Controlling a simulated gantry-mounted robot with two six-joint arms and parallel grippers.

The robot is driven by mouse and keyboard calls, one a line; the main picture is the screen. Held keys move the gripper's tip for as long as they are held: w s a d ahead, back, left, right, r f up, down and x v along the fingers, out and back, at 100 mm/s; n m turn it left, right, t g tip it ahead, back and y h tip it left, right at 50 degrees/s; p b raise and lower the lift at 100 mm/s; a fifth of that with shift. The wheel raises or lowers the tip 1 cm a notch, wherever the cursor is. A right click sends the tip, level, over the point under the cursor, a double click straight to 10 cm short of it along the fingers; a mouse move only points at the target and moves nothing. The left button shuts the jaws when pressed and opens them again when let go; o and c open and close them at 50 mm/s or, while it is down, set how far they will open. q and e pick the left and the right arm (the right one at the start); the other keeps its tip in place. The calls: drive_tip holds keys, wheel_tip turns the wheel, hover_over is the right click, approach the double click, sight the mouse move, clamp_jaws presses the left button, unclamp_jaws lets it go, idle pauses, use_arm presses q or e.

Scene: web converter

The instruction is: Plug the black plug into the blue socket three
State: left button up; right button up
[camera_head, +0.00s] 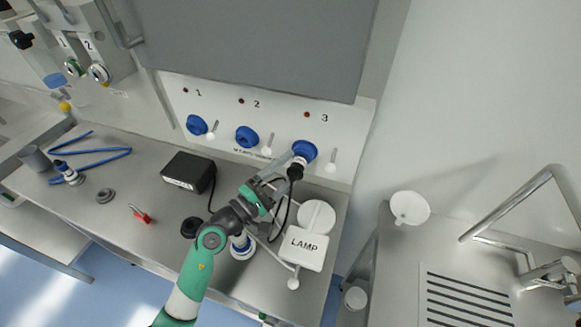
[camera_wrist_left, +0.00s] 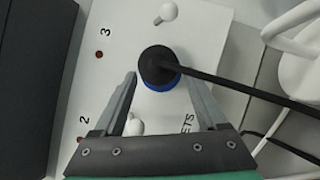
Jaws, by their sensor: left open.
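The black plug (camera_head: 296,172) stands at the blue socket three (camera_head: 304,150), at the lower right of the white panel. In the left wrist view the plug (camera_wrist_left: 157,66) covers most of the socket, and a blue rim (camera_wrist_left: 163,87) shows below it. The plug looks seated in the socket, but the contact itself is hidden. A black cable runs from it to the right in that view. My left gripper (camera_head: 284,174) is open, with its fingers (camera_wrist_left: 160,78) on either side of the plug and gaps between them. My right gripper is not in view.
Blue sockets one (camera_head: 196,125) and two (camera_head: 247,137) sit left on the panel, with white levers beside the sockets. A white lamp box (camera_head: 304,249) stands on the bench near my arm. A black box (camera_head: 189,171) and a red-handled item (camera_head: 140,215) lie to the left.

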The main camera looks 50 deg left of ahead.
use_arm(q)
drive_tip(key=s+f+b, duration=0.1)
drive_tip(key=s+f, duration=0.1)
drive_tip(key=s, duration=0.9)
drive_tip(key=shift+w, duration=0.1)
